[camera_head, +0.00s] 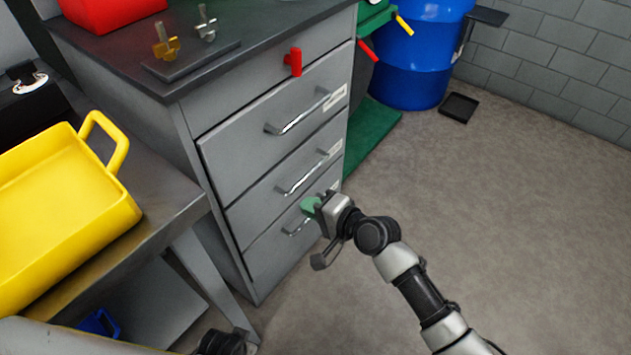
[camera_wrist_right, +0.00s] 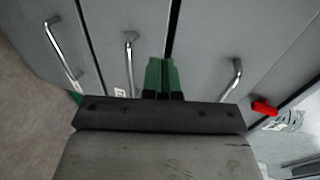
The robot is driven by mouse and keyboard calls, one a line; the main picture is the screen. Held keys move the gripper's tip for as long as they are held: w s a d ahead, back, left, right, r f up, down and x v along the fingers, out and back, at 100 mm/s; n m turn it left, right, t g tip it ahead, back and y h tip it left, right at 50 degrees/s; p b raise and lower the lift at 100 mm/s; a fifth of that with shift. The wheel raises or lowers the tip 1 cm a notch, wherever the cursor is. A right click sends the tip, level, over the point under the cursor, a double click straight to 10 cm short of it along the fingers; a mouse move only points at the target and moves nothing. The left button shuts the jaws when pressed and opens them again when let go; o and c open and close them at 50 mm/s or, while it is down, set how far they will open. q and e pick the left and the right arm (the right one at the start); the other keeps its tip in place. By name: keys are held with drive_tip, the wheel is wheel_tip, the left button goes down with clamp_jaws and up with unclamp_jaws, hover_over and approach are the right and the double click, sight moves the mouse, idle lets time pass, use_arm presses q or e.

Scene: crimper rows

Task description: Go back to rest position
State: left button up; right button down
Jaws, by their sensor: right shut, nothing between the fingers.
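My right gripper (camera_head: 308,206) has green fingers and is in front of the lower drawers of a grey cabinet (camera_head: 222,165). In the right wrist view its green fingers (camera_wrist_right: 161,77) are together, with nothing between them. Whether the fingertips touch the drawer front cannot be told. The bottom drawer handle (camera_head: 294,228) is partly behind the gripper. The drawers look closed. A pale piece of my left arm shows along the bottom left edge of the head view; its gripper is not in view.
A yellow tray (camera_head: 122,205) stands on the metal table at left. A red bin (camera_head: 110,12) and a small plate with two metal pieces (camera_head: 190,62) are on the cabinet top. A red latch (camera_head: 294,62) sticks out. A blue barrel (camera_head: 415,60) stands behind. The floor at right is clear.

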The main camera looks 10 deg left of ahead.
use_arm(q)
drive_tip(key=shift+f, duration=0.1)
use_arm(e)
drive_tip(key=shift+d, duration=0.1)
drive_tip(key=s+d+f+n+g+h, duration=0.25)
drive_tip(key=s+d+f+h, duration=0.25)
drive_tip(key=s+d+f, duration=0.6)
drive_tip(key=s+d+f+n+g+h, duration=0.1)
drive_tip(key=s+d+f+n+h, duration=0.5)
drive_tip(key=d+f, duration=0.55)
use_arm(q)
drive_tip(key=s+a+f+g+p, duration=0.1)
drive_tip(key=s+a+p, duration=0.2)
drive_tip(key=s+p, duration=1.3)
drive_tip(key=shift+s+f, duration=0.15)
drive_tip(key=shift+s, duration=0.35)
use_arm(e)
drive_tip(key=s+d+f+g, duration=0.1)
drive_tip(key=s+d, duration=0.1)
drive_tip(key=s, duration=0.6)
drive_tip(key=s+d+f+g+h, duration=0.1)
drive_tip(key=s+d+f, duration=0.1)
drive_tip(key=s, duration=0.6)
drive_tip(key=s+d+f+g, duration=0.1)
drive_tip(key=s+d+f, duration=0.1)
drive_tip(key=s, duration=0.7)
drive_tip(key=shift+d+f+h, duration=0.25)
drive_tip(key=shift+d+h, duration=0.05)
drive_tip(key=shift+d, duration=0.6)
